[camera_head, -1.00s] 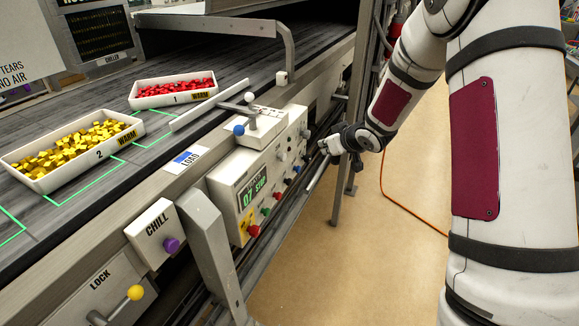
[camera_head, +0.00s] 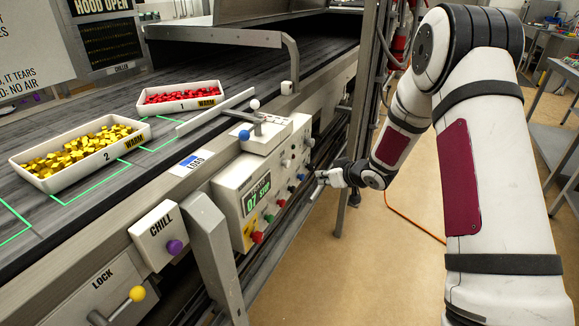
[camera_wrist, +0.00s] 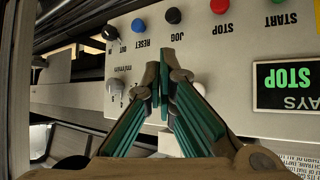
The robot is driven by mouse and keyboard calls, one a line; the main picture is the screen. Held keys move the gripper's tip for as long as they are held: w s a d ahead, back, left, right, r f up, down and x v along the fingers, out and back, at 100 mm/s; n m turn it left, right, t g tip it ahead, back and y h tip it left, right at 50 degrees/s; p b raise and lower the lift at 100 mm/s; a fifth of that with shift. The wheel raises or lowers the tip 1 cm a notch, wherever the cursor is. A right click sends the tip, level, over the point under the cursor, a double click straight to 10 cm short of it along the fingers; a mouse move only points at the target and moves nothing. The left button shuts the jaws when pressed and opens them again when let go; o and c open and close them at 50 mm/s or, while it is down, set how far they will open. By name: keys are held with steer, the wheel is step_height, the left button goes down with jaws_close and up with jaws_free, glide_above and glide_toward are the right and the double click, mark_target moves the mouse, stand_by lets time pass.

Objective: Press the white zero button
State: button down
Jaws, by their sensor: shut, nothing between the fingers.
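The grey-white control panel (camera_head: 232,186) stands on the conveyor's side in the head view. In the wrist view it appears upside down (camera_wrist: 235,112), with a red STOP button (camera_wrist: 220,5), a black JOG button (camera_wrist: 173,15) and a blue RESET button (camera_wrist: 138,25). A round white button (camera_wrist: 198,88) shows just beside my right finger, partly hidden; I cannot read its label. My gripper (camera_head: 318,182) is shut and empty just right of the panel. In the wrist view its fingertips (camera_wrist: 164,72) lie over the panel below the JOG button; contact cannot be told.
A grey knob (camera_wrist: 114,86) and a small switch (camera_wrist: 110,33) sit left of the fingers. Trays of yellow pieces (camera_head: 45,183) and red pieces (camera_head: 150,107) lie on the belt. Open floor (camera_head: 375,270) is below my arm.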

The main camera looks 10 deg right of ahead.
steer(key=w+a+b, duration=0.2)
steer(key=w+a, duration=0.2)
steer(key=a, duration=0.2)
steer(key=shift+w, duration=0.3)
steer(key=shift+a, duration=0.2)
stand_by(1.1)
steer(key=shift+w+a, duration=0.2)
steer(key=shift+w+a+b, duration=0.35)
steer(key=shift+w+a, duration=0.15)
steer(key=shift+a, duration=0.25)
stand_by(1.3)
steer(key=shift+d, duration=0.1)
steer(key=shift+s+d+p, duration=0.5)
steer(key=shift+s+d, duration=0.25)
steer(key=shift+d, duration=0.2)
steer(key=shift+s+d+p, duration=0.5)
steer(key=shift+s+d, duration=0.25)
steer(key=shift+d, duration=0.25)
steer(key=shift+s+d+p, duration=0.45)
steer(key=shift+s+d, duration=0.25)
steer(key=shift+d, duration=0.3)
